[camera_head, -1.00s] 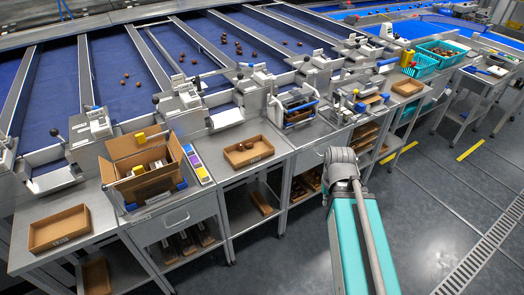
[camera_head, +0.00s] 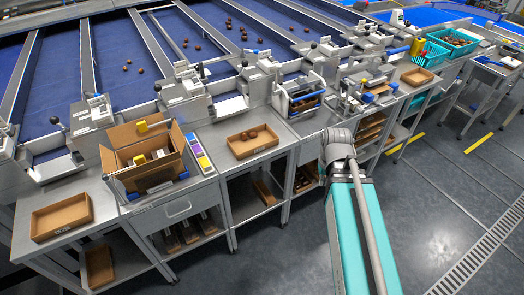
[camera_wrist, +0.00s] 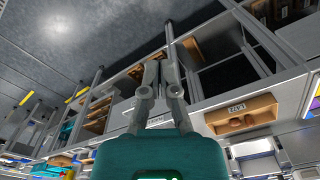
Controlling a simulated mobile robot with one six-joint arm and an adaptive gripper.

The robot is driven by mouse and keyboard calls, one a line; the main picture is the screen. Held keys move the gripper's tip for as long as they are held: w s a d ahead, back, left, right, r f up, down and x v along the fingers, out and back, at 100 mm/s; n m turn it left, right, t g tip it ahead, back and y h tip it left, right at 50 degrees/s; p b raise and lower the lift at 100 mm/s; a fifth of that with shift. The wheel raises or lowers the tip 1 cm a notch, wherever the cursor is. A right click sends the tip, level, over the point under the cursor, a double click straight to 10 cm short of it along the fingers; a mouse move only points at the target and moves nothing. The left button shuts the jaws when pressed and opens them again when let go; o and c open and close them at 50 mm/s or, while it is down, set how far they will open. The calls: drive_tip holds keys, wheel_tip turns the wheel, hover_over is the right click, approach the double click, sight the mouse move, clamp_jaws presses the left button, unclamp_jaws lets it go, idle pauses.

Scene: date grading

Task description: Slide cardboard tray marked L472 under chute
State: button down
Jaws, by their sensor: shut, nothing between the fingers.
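A shallow brown cardboard tray (camera_head: 264,149) with a few dates in it sits on the metal bench, below the end of a belt lane. In the wrist view the same-looking tray (camera_wrist: 272,114) shows upside down, with a white label that seems to read L472. A metal chute (camera_head: 229,107) ends just behind this tray; I cannot tell whether the tray is under it. The head view does not show my gripper.
An empty-looking tray (camera_head: 61,235) lies at the far left. An open carton (camera_head: 120,135) and a colour strip (camera_head: 200,155) stand left of the dated tray. Another tray (camera_head: 417,76) and teal crates (camera_head: 437,49) are to the right. Trays fill lower shelves. The floor in front is open.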

drive_tip(key=w+a+f+n+t+b, duration=0.15)
drive_tip(key=w+a+n, duration=0.25)
drive_tip(key=w+a, duration=0.7)
drive_tip(key=n+y+b, duration=0.1)
drive_tip(key=n+y, duration=0.1)
approach(260, 153)
drive_tip(key=s+d+r, duration=0.2)
drive_tip(key=s+r, duration=0.1)
drive_tip(key=s, duration=0.2)
drive_tip(key=shift+d+t, duration=0.2)
drive_tip(key=shift+t, duration=0.25)
drive_tip(key=shift+f+b, duration=0.15)
drive_tip(key=shift+b, duration=0.25)
drive_tip(key=b+x, duration=0.9)
drive_tip(key=x, duration=0.1)
drive_tip(key=shift+d+b, duration=0.15)
drive_tip(key=shift+b, duration=0.15)
drive_tip(key=shift+w+a, duration=0.3)
drive_tip(key=shift+w, duration=0.2)
drive_tip(key=shift+w+a, duration=0.3)
drive_tip(key=shift+w, duration=0.2)
drive_tip(key=shift+w+a, duration=0.5)
drive_tip(key=shift+w, duration=0.15)
